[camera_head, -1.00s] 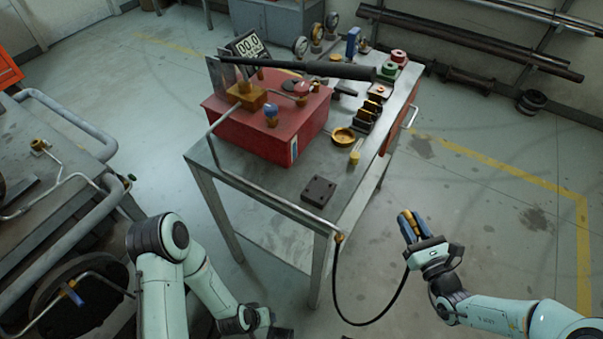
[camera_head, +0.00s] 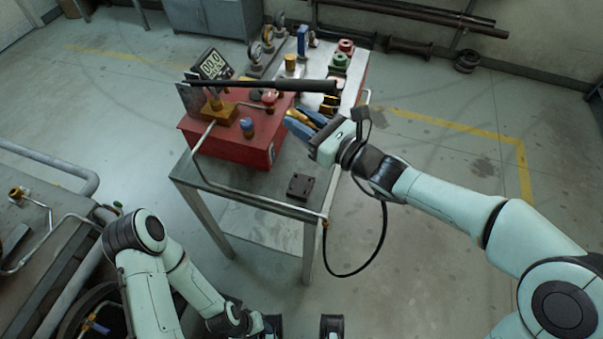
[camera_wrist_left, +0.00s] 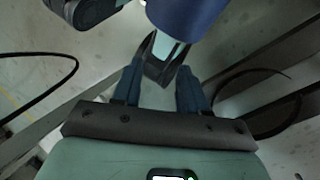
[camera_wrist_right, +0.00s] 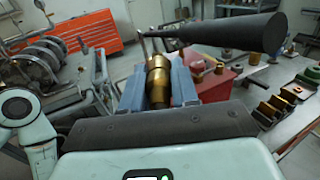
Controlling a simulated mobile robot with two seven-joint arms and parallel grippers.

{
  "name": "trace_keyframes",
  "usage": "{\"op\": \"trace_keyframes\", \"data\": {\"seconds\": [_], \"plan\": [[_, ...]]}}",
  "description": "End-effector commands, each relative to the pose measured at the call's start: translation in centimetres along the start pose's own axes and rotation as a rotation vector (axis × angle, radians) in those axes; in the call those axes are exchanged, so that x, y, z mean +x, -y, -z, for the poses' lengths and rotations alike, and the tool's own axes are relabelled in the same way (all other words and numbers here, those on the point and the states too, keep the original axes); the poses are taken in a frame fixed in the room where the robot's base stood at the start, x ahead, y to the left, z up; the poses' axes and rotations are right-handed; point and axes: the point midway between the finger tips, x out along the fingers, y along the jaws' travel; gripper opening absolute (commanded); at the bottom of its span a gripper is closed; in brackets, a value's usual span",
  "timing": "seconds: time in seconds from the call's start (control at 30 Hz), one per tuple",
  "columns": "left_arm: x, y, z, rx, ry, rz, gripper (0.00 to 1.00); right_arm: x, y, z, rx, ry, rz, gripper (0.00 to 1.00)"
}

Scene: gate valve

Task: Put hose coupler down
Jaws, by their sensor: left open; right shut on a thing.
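The brass hose coupler (camera_wrist_right: 158,80) is clamped between the blue fingers of my right gripper (camera_wrist_right: 157,88) in the right wrist view. In the head view the right gripper (camera_head: 300,124) is at the bench's right side, in front of the red box, and only a bit of brass (camera_head: 297,116) shows between its fingers. A black hose (camera_head: 357,272) hangs in a loop from the pipe end at the bench's front corner and passes up behind my right forearm; its upper end is hidden. My left gripper (camera_wrist_left: 158,85) is open, low down by the bottom edge of the head view.
The steel bench (camera_head: 240,190) carries a red box (camera_head: 232,142), a dark block (camera_head: 300,186) and several fittings along its right side. A long black bar (camera_head: 290,87) extends above the box. A bent pipe (camera_head: 240,192) runs along the front. Bare bench top lies around the dark block.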

Motion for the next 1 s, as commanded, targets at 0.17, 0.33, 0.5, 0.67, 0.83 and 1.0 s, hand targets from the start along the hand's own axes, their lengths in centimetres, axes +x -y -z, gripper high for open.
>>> {"op": "trace_keyframes", "data": {"seconds": [0.17, 0.33, 0.5, 0.67, 0.83, 1.0], "plan": [[0.8, 0.2, 0.3, 0.000, -0.007, -0.001, 0.43, 0.1, -0.1, 3.9, 0.009, -0.007, -0.002, 0.00], [1.5, 0.3, 0.7, 0.001, -0.019, -0.004, 0.43, 0.0, -0.1, 8.7, 0.008, -0.007, -0.001, 0.00], [2.0, 0.3, 1.2, 0.003, -0.030, -0.007, 0.43, 0.0, -0.1, 12.8, 0.007, -0.005, -0.001, 0.00], [2.2, 0.3, 1.4, 0.003, -0.037, -0.008, 0.43, 0.0, 0.0, 15.0, 0.003, -0.002, 0.000, 0.00], [2.3, 0.3, 1.5, 0.004, -0.040, -0.009, 0.43, 0.0, 0.0, 16.0, 0.002, -0.002, 0.000, 0.00], [2.8, 0.4, 1.8, 0.004, -0.046, -0.010, 0.43, 0.0, -0.1, 18.5, 0.004, -0.003, 0.000, 0.00]]}}
